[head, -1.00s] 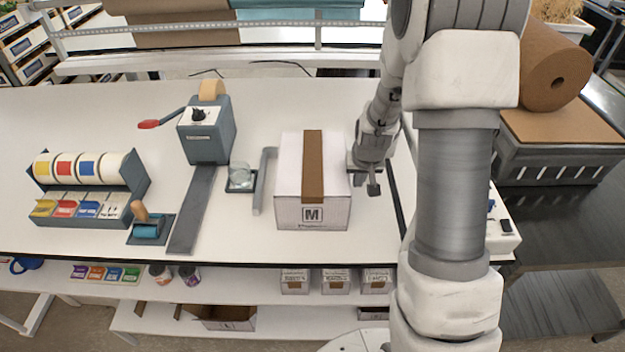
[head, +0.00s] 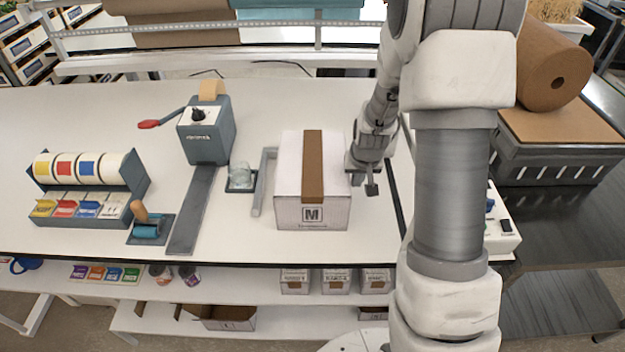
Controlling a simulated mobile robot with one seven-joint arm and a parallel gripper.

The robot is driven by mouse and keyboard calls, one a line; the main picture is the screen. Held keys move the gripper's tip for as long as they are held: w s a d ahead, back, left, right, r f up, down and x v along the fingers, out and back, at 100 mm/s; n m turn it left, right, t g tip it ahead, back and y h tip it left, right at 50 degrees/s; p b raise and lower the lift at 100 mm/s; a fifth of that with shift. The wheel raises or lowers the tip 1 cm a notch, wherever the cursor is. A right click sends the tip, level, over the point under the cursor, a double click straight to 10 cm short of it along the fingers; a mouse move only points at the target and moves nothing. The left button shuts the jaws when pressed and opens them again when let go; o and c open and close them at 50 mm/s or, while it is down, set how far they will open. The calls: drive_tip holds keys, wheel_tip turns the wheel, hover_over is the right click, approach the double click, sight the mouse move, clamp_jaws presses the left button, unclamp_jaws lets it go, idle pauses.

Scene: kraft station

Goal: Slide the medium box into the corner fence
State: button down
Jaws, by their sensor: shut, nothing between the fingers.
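The medium box (head: 288,180) is white with a brown tape strip and an M label on its front. It sits upright on the white table, near the front edge. The fence's back part is partly hidden by the box. My gripper (head: 371,190) is shut and empty at the right side of the box, low over the table. I cannot tell whether it touches the box.
A tape dispenser (head: 207,135) with a red-handled lever stands left of the fence. A label-roll rack (head: 88,208) and a roller (head: 148,232) are farther left. The white table (head: 330,100) is clear behind the box.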

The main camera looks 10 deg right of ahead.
drive_tip(key=shift+w+a, duration=0.25)
drive_tip(key=shift+a, duration=1.15)
drive_tip(key=shift+w+a, duration=0.2)
drive_tip(key=shift+a, duration=0.5)
drive_tip(key=shift+w+a, duration=0.15)
drive_tip(key=shift+a, duration=0.6)
drive_tip(key=shift+w+a, duration=0.1)
drive_tip(key=shift+a, duration=0.1)
drive_tip(key=shift+s+d+b, duration=0.2)
drive_tip(key=shift+d+b, duration=0.25)
drive_tip(key=shift+d, duration=0.45)
drive_tip(key=shift+d+r, duration=0.1)
drive_tip(key=shift+d, duration=0.05)
wheel_tip(320, 180, up, 10)
drive_tip(key=d+p, duration=0.2)
drive_tip(key=p, duration=0.3)
drive_tip(key=shift+s+p, duration=0.2)
drive_tip(key=shift+p, duration=0.1)
